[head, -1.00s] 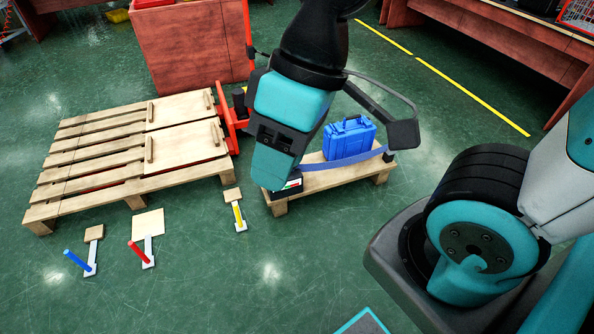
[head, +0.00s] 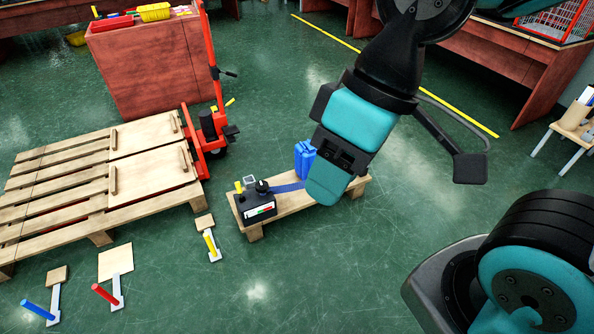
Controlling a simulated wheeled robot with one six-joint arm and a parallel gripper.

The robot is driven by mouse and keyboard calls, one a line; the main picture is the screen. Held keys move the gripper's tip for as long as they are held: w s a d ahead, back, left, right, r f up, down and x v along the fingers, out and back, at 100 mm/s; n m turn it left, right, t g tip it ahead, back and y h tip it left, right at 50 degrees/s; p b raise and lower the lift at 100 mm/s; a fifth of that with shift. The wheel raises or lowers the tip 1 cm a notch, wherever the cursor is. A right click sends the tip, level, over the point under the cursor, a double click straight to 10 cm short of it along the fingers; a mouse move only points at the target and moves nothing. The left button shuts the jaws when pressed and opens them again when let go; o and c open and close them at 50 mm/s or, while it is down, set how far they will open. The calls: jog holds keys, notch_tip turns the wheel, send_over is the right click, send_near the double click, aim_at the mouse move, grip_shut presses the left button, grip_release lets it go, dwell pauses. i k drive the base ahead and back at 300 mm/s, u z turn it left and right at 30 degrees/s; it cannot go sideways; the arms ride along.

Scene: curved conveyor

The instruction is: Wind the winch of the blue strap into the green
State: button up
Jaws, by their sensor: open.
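The winch (head: 254,208) is a black box at the left end of a low wooden stand (head: 285,208). A round black knob (head: 262,187) and a yellow handle (head: 239,187) stand on its top. Its front has a white, red and green gauge (head: 261,211); the reading is too small to tell. The blue strap (head: 288,187) runs right from the winch towards a blue case (head: 303,158) and passes behind my gripper (head: 324,196). My gripper is open, above the stand right of the winch, apart from the knob. It hides part of the case and strap.
A wooden pallet (head: 60,190) lies left, with a red pallet jack (head: 205,125) behind it. Blue (head: 38,309), red (head: 105,294) and yellow (head: 210,243) levers stand on the floor in front. Green floor is free before the stand.

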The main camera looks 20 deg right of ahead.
aim_at(262, 187)
jog(key=z, duration=0.45)
jog(key=i, duration=1)
jog(key=u, duration=0.05)
